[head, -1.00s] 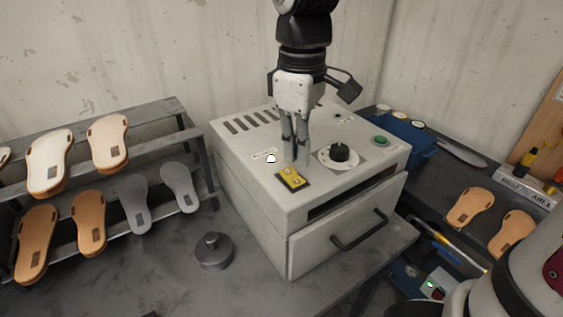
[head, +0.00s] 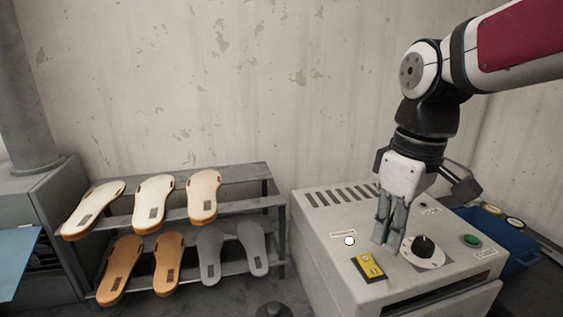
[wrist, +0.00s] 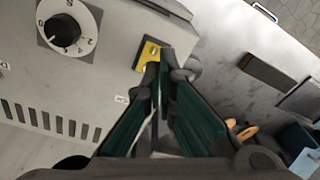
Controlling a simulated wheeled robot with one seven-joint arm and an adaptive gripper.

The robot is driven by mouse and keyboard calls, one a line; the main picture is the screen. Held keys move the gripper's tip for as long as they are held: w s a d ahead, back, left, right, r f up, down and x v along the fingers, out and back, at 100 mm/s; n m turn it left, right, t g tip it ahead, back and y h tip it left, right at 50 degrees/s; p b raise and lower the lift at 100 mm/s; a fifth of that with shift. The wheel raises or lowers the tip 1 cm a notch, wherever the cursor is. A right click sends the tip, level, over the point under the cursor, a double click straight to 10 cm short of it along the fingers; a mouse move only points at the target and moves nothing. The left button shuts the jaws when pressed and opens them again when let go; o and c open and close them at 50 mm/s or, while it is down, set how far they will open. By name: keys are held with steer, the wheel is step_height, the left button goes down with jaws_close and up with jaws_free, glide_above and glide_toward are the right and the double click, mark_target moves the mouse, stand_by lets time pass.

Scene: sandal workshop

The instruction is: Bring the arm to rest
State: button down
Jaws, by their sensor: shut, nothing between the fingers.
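My gripper (head: 388,240) is shut and empty. It points down over the top of the grey machine box (head: 330,228), between the yellow switch plate (head: 369,267) and the black dial (head: 423,246). I cannot tell whether the fingertips touch the top. In the wrist view the closed fingers (wrist: 160,75) overlap the lower edge of the yellow switch plate (wrist: 148,55). The dial (wrist: 63,31) with its numbered white ring is at the upper left there. A small white round lamp (head: 349,241) and a green button (head: 471,241) are on the same top.
A two-tier rack (head: 232,213) at left holds several cream, orange and grey sandal soles. A round grey weight (head: 272,310) is at the bottom edge. A blue bin (head: 515,252) stands behind the box at right. The wall above the rack is clear of objects.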

steer(key=s+m+t, duration=0.4)
steer(key=s+m, duration=0.3)
steer(key=s, duration=0.3)
steer(key=shift+r+t+h, duration=0.3)
steer(key=shift+t, duration=0.1)
